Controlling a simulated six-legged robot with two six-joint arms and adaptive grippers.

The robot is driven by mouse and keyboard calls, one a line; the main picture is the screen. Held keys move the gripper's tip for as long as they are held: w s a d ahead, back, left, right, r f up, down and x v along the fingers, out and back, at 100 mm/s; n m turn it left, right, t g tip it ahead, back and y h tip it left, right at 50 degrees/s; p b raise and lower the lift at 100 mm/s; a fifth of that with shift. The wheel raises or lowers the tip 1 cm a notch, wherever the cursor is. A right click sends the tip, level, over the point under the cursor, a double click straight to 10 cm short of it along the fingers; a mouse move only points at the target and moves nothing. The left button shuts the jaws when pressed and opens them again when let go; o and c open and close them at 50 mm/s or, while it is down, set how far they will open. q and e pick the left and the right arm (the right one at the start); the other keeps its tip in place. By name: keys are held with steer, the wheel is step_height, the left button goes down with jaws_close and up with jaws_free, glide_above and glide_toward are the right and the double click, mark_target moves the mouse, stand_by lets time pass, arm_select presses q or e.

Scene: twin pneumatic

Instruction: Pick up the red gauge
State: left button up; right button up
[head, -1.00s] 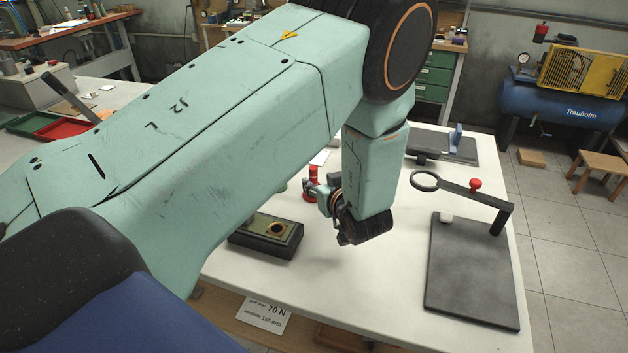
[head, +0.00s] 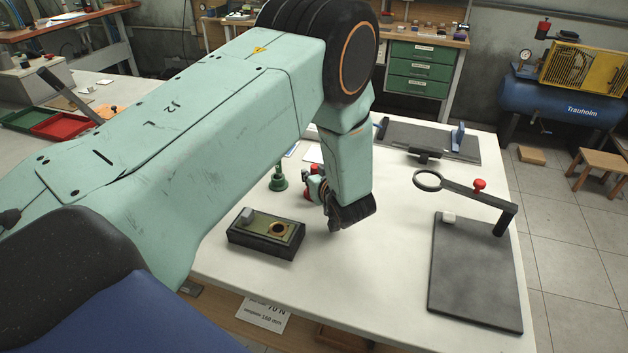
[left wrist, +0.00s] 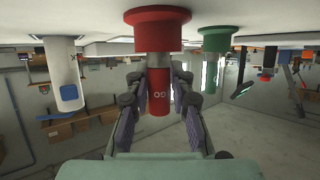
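The red gauge (left wrist: 159,32) has a wide round base and a narrower shaft with pale letters. It appears upside down in the left wrist view, its base against the pale table surface. Its shaft hangs between the fingers of my left gripper (left wrist: 158,108), which is open, with gaps visible on both sides. In the head view the red gauge (head: 313,169) shows only in part behind my left gripper (head: 316,187). A similar green gauge (head: 278,179) stands to its left; it also shows in the left wrist view (left wrist: 216,42). My right gripper is not in view.
A dark block (head: 266,245) with a brass ring lies in front on the white table (head: 370,290). To the right stand a dark plate (head: 475,280) and an arm with a ring (head: 428,181). Another dark plate (head: 420,137) lies at the back.

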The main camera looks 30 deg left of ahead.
arm_select(q)
steer(key=shift+s+d+r, duration=0.2)
steer(key=shift+d+r, duration=0.1)
steer(key=shift+d, duration=0.05)
jaws_close()
steer(key=shift+w+a+f, duration=0.15)
steer(key=shift+w+a, duration=0.05)
steer(key=shift+a, duration=0.05)
